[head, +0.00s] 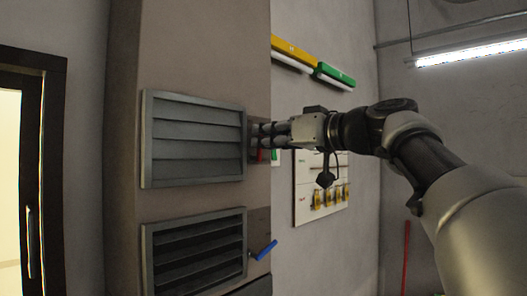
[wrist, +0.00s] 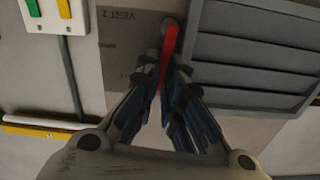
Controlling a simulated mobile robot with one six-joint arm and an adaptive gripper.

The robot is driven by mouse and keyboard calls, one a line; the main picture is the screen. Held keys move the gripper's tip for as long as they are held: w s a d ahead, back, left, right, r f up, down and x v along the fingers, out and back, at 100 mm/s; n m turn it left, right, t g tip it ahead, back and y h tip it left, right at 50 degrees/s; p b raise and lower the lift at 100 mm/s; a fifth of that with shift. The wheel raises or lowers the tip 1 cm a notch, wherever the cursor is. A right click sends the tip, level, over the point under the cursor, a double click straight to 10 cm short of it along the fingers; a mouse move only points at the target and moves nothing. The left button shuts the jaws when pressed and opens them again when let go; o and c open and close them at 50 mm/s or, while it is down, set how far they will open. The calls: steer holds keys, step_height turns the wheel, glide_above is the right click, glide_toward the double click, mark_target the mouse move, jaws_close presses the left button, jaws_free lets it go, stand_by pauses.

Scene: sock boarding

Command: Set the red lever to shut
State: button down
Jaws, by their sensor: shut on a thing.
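The red lever (wrist: 170,48) stands out from a round pivot on a grey plate (wrist: 118,70) beside a louvred vent (wrist: 250,45) in the wrist view. Its free end runs down between my fingers. My gripper (wrist: 168,95) is shut on the red lever. In the head view my gripper (head: 262,135) is at the right edge of the upper vent (head: 195,140), and only a bit of red lever (head: 260,156) shows below the fingers. The upper vent's slats look nearly flat, with little dark gap between them.
Below is a second vent (head: 197,252) with dark gaps between its slats and a blue lever (head: 265,250) at its right. A white panel (head: 305,205) with yellow parts hangs on the wall behind. A dark-framed door (head: 45,160) is at the left.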

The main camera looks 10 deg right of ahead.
steer(key=shift+s+a+n+b, duration=0.2)
steer(key=shift+n+b, duration=0.3)
steer(key=shift+n, duration=0.2)
steer(key=c, duration=1.7)
jaws_free()
steer(key=v, duration=1.2)
